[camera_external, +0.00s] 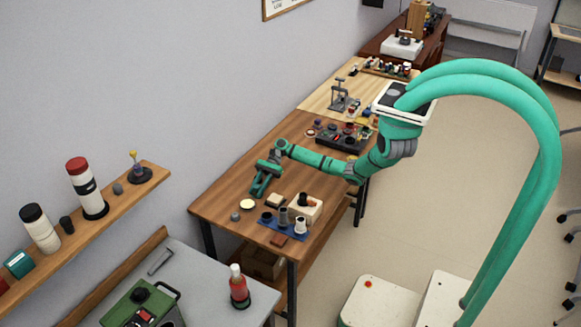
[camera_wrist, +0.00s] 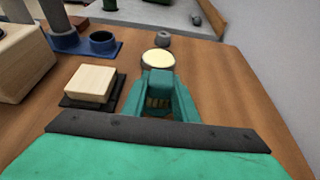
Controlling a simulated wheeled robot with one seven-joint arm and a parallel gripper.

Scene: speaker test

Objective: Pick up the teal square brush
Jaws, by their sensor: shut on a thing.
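The teal square brush (camera_wrist: 158,83) shows in the wrist view between the two teal fingers of my gripper (camera_wrist: 158,98). The fingers are shut on it. Its colour is close to that of the fingers, so its edges are hard to make out. A tan, slatted patch shows below its teal part. In the external view my gripper (camera_external: 262,183) points down over the left part of the brown table (camera_external: 225,190). The brush cannot be told apart from the fingers there, and I cannot tell whether it touches the table.
A pale wooden block on a dark base (camera_wrist: 91,84) lies left of my gripper. A cream-topped round thing (camera_wrist: 157,61) and a small grey piece (camera_wrist: 163,40) lie beyond. A blue tray (camera_external: 270,232) with cylinders stands at the table's front. Bare wood lies right of my gripper.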

